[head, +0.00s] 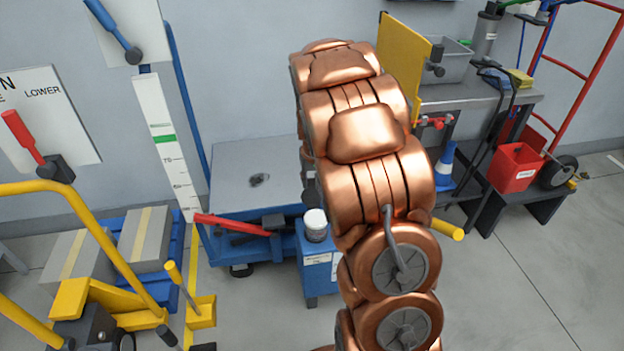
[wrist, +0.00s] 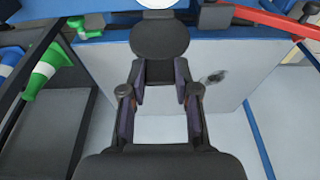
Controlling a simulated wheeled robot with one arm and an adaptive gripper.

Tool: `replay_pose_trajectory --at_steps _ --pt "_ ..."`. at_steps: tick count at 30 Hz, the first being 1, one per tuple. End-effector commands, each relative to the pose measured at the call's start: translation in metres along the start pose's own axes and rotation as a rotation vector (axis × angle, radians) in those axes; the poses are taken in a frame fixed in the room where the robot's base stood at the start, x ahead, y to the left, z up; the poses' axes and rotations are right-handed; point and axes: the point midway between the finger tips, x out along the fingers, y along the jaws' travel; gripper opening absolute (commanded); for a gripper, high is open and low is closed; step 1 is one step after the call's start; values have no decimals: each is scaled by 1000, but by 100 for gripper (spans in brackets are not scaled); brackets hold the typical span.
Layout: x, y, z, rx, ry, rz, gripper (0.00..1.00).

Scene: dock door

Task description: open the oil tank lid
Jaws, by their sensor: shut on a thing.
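The blue tank (head: 320,270) with a white label stands low in the head view, left of my arm. The disc's flat face is towards the camera. A white round edge (wrist: 158,3) shows just beyond it. The exact contact is hard to see. My arm hides the gripper in the head view.
A grey-topped blue platform (head: 235,165) lies left of my arm, with a red lever (head: 232,224) near the tank. A bench (head: 470,100) with a red bin (head: 515,167) stands right. Yellow rails (head: 95,235) are at left. Floor at lower right is clear.

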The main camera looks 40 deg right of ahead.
Motion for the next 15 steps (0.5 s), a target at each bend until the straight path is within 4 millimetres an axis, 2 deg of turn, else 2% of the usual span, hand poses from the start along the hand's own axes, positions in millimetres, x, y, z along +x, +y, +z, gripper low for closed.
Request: replay_pose_trajectory --at_steps 11,12,15 --pt "0 1 1 -1 5 2 0" --pt "0 1 1 -1 5 2 35" --pt "0 1 1 -1 5 1 45"
